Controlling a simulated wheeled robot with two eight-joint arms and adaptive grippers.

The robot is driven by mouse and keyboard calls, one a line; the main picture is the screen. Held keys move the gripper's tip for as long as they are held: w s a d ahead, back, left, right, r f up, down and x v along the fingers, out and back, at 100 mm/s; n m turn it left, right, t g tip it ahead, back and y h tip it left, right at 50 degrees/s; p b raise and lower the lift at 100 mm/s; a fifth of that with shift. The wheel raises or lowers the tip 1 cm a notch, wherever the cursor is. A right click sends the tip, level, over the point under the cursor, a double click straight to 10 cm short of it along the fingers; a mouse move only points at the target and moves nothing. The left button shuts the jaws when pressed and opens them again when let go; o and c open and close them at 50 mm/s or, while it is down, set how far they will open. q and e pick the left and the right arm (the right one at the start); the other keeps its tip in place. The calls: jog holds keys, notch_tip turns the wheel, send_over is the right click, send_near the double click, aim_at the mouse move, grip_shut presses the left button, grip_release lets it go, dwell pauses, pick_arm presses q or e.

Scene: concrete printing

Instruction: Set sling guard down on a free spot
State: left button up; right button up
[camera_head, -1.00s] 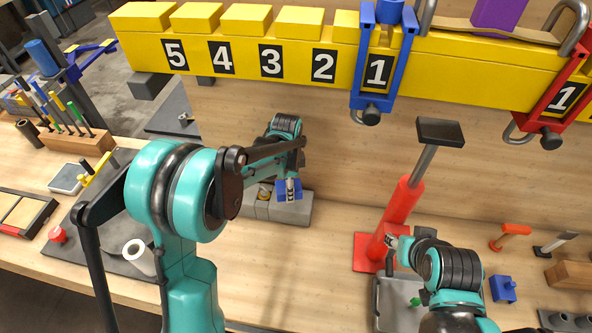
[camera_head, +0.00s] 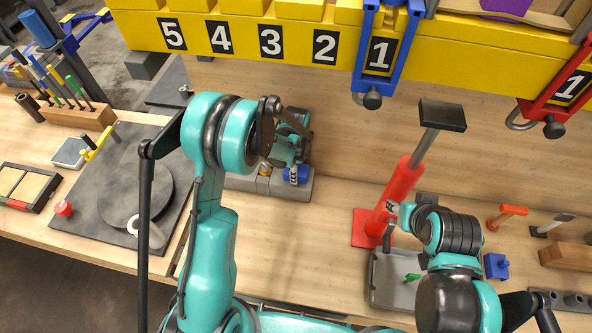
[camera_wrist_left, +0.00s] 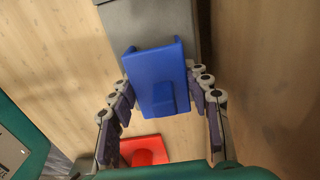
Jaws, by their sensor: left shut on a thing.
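The sling guard, a blue channel-shaped piece (camera_head: 296,174), is at the right end of a low grey block (camera_head: 240,184) on the bench. My left gripper (camera_wrist_left: 162,102) is shut on the guard; in the left wrist view the blue guard (camera_wrist_left: 152,70) sits between its fingers, with the grey block (camera_wrist_left: 150,22) behind it. I cannot tell whether the guard touches the block. My right gripper (camera_head: 392,228) is beside the red post (camera_head: 396,198); its fingers are too small to read.
A grey tray (camera_head: 385,290) with a green item lies right of centre. A blue block (camera_head: 496,265) and hammers stand further right. A yellow numbered beam (camera_head: 440,70) with blue and red shackles hangs above. Bare wood (camera_head: 275,240) lies in front of the grey block.

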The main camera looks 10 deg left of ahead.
jog(key=shift+f, duration=0.1)
pick_arm(q)
jog(key=shift+f+b, duration=0.15)
jog(key=shift+b, duration=0.15)
pick_arm(e)
jog(key=shift+f, duration=0.15)
pick_arm(q)
jog(key=o, duration=1.2)
jog(key=shift+c, duration=0.2)
pick_arm(e)
jog(key=shift+r, duration=0.2)
